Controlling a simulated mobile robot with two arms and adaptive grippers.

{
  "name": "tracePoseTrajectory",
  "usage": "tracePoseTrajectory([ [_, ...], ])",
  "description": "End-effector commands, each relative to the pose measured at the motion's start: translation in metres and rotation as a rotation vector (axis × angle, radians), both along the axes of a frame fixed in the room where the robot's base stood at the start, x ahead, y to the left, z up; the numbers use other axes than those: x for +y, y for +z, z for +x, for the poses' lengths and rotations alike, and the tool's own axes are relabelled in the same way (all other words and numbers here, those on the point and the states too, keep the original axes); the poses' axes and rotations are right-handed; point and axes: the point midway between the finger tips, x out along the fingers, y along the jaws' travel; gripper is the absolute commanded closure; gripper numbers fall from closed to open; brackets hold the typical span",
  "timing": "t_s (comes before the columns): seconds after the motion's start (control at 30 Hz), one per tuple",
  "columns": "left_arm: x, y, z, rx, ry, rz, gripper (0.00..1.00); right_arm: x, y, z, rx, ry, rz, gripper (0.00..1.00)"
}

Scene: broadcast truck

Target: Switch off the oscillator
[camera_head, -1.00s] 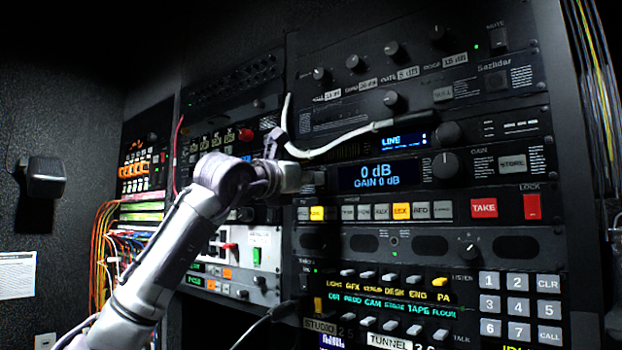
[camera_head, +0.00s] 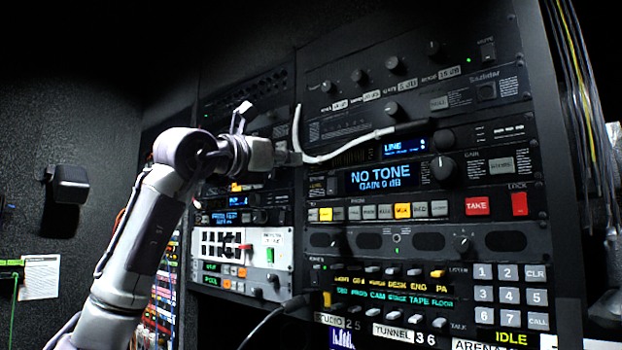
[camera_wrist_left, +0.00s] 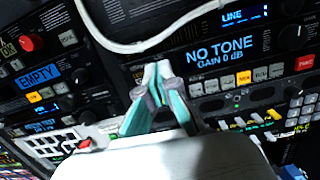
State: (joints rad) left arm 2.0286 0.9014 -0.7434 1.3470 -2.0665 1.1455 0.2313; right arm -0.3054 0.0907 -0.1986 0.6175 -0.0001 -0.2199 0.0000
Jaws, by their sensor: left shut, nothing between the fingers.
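The rack unit with the blue display (camera_head: 380,177) reads "NO TONE" over "GAIN 0 dB"; I take it to be the oscillator, though I can read no such label. The display also shows in the left wrist view (camera_wrist_left: 220,52). A round gain knob (camera_head: 443,169) sits right of it. My left gripper (camera_head: 297,158) is in front of the rack, up and left of the display. In the left wrist view its fingers (camera_wrist_left: 157,72) are shut and empty, just left of the display. They hide part of the panel there; I cannot tell whether they touch it. My right gripper is not in view.
A white cable (camera_head: 345,152) hangs in a curve above the display, close to my left gripper. A black cable (camera_head: 265,325) loops out at the lower front.

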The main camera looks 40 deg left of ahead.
Motion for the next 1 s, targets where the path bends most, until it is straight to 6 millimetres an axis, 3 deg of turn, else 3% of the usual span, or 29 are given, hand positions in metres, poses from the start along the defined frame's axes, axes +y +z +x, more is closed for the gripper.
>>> tracePoseTrajectory([
  [0.1, 0.003, -0.001, -0.021, 0.001, 0.001, -0.001, 1.0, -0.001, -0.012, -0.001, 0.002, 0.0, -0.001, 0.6],
  [0.3, 0.005, 0.003, -0.04, 0.003, 0.001, -0.001, 1.0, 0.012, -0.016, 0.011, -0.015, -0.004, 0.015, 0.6],
  [0.43, 0.005, 0.004, -0.043, 0.003, 0.001, -0.001, 1.0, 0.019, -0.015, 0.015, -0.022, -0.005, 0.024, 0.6],
  [0.73, 0.005, 0.004, -0.043, 0.004, 0.002, -0.001, 1.0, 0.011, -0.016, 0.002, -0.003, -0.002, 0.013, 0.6],
  [1.0, 0.005, 0.004, -0.043, 0.003, 0.002, -0.001, 1.0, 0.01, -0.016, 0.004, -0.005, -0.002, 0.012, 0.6],
])
